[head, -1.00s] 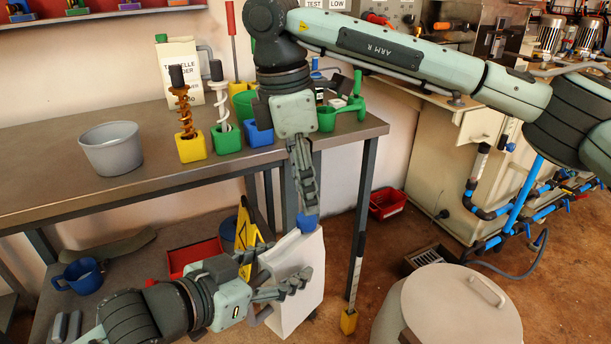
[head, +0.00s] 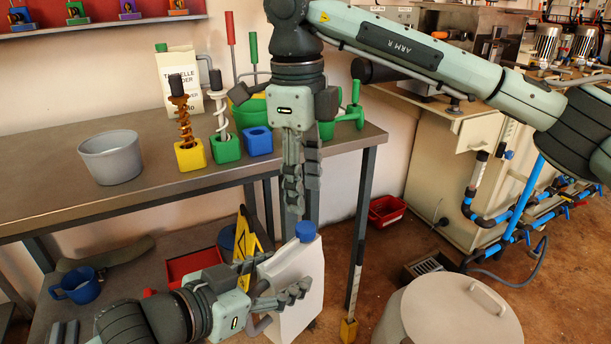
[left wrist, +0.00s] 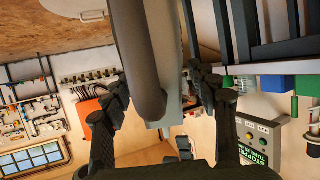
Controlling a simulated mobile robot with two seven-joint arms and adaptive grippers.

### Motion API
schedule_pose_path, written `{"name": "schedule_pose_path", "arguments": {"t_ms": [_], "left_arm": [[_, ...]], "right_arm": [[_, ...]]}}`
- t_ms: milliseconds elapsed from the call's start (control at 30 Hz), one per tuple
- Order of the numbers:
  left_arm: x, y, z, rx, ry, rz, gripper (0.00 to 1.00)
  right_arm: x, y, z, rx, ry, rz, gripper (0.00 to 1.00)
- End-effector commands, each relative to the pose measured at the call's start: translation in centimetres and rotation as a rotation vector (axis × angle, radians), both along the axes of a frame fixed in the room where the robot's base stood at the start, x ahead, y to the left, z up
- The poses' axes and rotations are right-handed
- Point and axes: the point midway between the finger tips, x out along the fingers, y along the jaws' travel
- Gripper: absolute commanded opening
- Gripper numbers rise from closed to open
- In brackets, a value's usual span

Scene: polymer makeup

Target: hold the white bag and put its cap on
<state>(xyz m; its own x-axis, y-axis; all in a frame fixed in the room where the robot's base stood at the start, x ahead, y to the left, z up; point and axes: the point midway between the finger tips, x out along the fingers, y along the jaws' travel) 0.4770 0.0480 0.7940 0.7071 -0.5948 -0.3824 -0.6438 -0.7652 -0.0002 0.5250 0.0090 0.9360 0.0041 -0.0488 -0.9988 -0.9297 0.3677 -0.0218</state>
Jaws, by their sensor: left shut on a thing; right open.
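The white bag (head: 297,283) looks like a white jug with a handle and stands roughly upright, low beside the table. Its blue cap (head: 306,230) sits on its top; I cannot tell how tightly. My left gripper (head: 280,300) is shut on the jug's handle, with its fingers partly covering the jug's front. In the left wrist view the grey, shaded handle (left wrist: 143,60) passes between the fingers of my left gripper (left wrist: 160,105). My right gripper (head: 302,205) is open and empty, pointing down just above the cap.
The metal table (head: 75,195) holds a grey pot (head: 111,157), coloured blocks with tools and a carton (head: 180,75). A red bin (head: 192,265) and a blue mug (head: 76,285) are below. A table leg (head: 362,230) stands right of the jug, near a round lidded drum (head: 440,310).

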Motion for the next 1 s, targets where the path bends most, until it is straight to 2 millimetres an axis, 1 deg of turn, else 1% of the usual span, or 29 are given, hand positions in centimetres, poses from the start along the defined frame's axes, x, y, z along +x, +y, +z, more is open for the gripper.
{"name": "schedule_pose_path", "arguments": {"t_ms": [100, 300, 400, 500, 600, 700, 1000], "left_arm": [[0.0, 0.0, 0.03, -0.001, -0.001, 0.0, 0.0], [0.0, 0.0, 0.03, -0.001, -0.001, 0.0, 0.0], [0.0, 0.0, 0.03, -0.001, -0.001, 0.0, 0.0], [0.0, 0.0, 0.03, -0.001, -0.001, 0.0, 0.0], [0.0, 0.0, 0.03, -0.001, -0.001, 0.0, 0.0], [0.0, 0.0, 0.03, -0.001, -0.001, 0.0, 0.0], [0.0, 0.0, 0.03, -0.001, -0.001, 0.0, 0.0]], "right_arm": [[0.01, -0.04, 0.27, 0.012, 0.014, 0.299, 0.45], [0.02, -0.12, 0.67, 0.027, 0.029, 0.789, 0.45], [0.04, -0.15, 0.82, 0.032, 0.031, 0.979, 0.45], [0.04, -0.15, 0.94, 0.036, 0.032, 1.118, 0.45], [0.03, -0.16, 1.01, 0.038, 0.033, 1.203, 0.45], [0.03, -0.16, 1.04, 0.039, 0.033, 1.241, 0.45], [0.03, -0.16, 1.02, 0.038, 0.033, 1.247, 0.45]]}}
